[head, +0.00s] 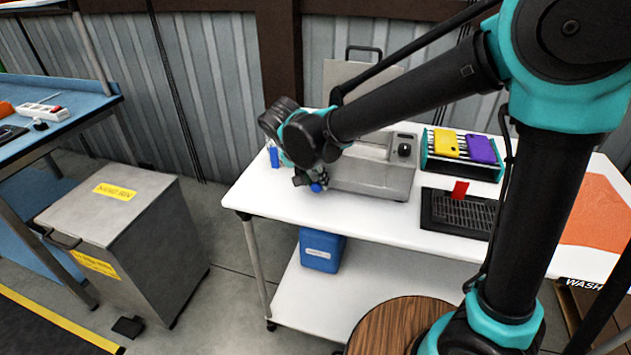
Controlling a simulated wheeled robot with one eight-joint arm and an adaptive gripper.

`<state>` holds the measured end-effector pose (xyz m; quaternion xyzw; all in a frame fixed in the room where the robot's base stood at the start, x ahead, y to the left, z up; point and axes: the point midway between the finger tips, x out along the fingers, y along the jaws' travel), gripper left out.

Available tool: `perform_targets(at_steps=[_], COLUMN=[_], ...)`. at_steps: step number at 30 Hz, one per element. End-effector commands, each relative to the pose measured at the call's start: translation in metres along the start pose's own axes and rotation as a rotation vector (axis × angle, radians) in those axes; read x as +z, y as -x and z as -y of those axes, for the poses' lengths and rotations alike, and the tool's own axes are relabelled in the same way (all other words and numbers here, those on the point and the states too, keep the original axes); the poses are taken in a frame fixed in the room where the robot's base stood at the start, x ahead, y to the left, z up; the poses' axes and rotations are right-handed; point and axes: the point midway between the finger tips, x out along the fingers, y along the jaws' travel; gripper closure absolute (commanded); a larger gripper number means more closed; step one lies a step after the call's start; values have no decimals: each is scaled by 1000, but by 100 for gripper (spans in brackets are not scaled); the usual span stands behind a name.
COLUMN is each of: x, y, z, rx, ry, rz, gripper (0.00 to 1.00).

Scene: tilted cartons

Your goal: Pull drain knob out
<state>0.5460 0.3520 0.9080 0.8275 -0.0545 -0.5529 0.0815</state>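A grey metal machine (372,178) with a black dial (404,150) on its front right stands on the white table (265,200). A small blue round piece (317,187), which may be the drain knob, shows at the machine's lower left side. My gripper (306,180) is at the machine's left end, right beside this blue piece. The gripper is small and dark here, and my wrist covers part of it. I cannot tell whether its fingers touch the blue piece or are open or shut.
A rack (463,153) with yellow and purple pieces and a black tray (456,214) with a red piece stand to the right. An orange mat (597,210) lies farther right. A blue container (321,249) sits on the lower shelf. A grey bin (125,230) stands left.

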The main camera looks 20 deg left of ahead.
Motion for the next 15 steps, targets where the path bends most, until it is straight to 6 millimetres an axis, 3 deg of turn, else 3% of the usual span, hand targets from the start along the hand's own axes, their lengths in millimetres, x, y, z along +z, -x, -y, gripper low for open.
perform_targets(at_steps=[1,6,15], x=[0,0,2], y=[0,0,1], z=[0,0,0], rx=[0,0,0], ry=[0,0,1], rz=[0,0,0], gripper=[81,100,100])
